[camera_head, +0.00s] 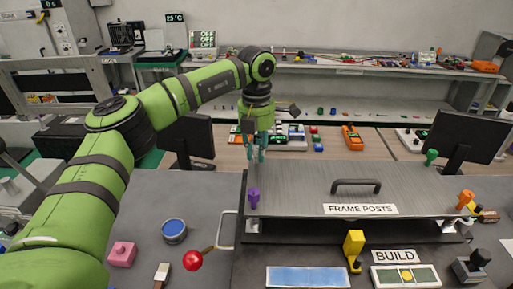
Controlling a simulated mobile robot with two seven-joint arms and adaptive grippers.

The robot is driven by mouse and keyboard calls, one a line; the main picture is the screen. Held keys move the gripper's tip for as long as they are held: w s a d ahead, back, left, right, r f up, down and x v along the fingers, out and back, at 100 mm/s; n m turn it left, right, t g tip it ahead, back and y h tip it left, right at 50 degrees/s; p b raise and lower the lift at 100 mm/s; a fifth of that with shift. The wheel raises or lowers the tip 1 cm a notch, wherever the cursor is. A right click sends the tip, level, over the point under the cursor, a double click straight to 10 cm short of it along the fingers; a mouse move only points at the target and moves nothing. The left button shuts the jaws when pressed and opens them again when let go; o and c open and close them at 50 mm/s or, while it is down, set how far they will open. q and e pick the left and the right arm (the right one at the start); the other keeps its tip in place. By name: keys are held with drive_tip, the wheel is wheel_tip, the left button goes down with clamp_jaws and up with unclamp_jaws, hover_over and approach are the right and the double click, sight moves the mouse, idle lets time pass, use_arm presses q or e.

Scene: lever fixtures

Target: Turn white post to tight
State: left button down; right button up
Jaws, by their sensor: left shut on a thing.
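The grey metal plate (300,185) labelled "FRAME POSTS" has a post at each of three visible corners: a purple post (254,197) at front left, a green post (431,157) at back right and an orange post (465,199) at front right. My left gripper (257,154) points down at the plate's back left corner, its teal fingers shut on a post there. That post, by its place the white one, is mostly hidden by the fingers, so its turn angle cannot be told. My right gripper is not in view.
A dark handle (356,187) rises from the plate. In front are a red ball lever (193,260), a yellow lever (354,245) and a "BUILD" panel (405,277). A blue round tin (174,230) and pink block (122,253) lie at left. Monitors stand behind.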

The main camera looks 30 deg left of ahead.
use_arm(q)
drive_tip(key=m, duration=0.4)
drive_tip(key=shift+f+m+p, duration=0.1)
drive_tip(key=shift+m+p, duration=0.2)
drive_tip(key=shift+p, duration=0.05)
drive_tip(key=shift+m, duration=2)
drive_tip(key=c, duration=1.1)
unclamp_jaws()
wheel_tip(320, 180, up, 12)
